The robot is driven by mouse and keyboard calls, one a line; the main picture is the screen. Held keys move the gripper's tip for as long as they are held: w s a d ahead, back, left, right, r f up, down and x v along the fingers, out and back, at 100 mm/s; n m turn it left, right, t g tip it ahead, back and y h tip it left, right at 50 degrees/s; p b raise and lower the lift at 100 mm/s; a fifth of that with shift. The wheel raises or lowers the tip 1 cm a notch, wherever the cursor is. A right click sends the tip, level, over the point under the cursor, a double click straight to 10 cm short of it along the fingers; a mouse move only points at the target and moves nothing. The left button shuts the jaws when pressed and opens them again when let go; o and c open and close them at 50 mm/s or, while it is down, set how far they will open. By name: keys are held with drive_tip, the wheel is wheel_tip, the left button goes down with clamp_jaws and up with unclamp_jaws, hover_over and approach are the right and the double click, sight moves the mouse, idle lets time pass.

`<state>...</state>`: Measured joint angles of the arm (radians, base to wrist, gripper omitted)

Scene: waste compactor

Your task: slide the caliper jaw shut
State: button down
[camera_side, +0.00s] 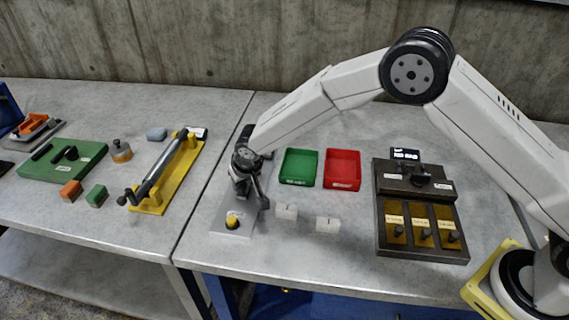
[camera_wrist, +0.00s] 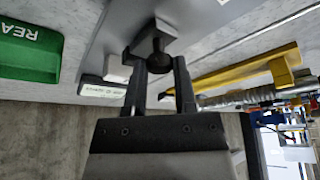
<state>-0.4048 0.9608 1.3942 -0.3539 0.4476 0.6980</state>
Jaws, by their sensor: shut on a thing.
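A flat grey metal fixture, which looks like the caliper (camera_side: 231,222), lies at the front left of the right-hand table, with a yellow round part on its near end. My gripper (camera_side: 250,194) is low over this fixture and hides its middle and far part in the side view. In the wrist view my gripper (camera_wrist: 160,72) has its two fingers on either side of a dark knob (camera_wrist: 159,52) and is shut on it. The knob stands on a grey block (camera_wrist: 158,34) on the fixture's plate. The gap between the caliper jaws cannot be made out.
Two pale blocks (camera_side: 287,211) (camera_side: 328,224) lie just right of the fixture. Behind them are a green tray (camera_side: 298,167) and a red tray (camera_side: 342,169). A dark station (camera_side: 415,210) stands further right. A yellow fixture with a rod (camera_side: 160,190) lies left, across the table seam.

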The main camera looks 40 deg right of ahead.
drive_tip(key=shift+w+d, duration=1.15)
drive_tip(key=shift+c, duration=2.2)
unclamp_jaws()
drive_tip(key=shift+r, duration=0.1)
drive_tip(key=v, duration=0.7)
drive_tip(key=shift+s+r, duration=0.2)
drive_tip(key=shift+r, duration=0.1)
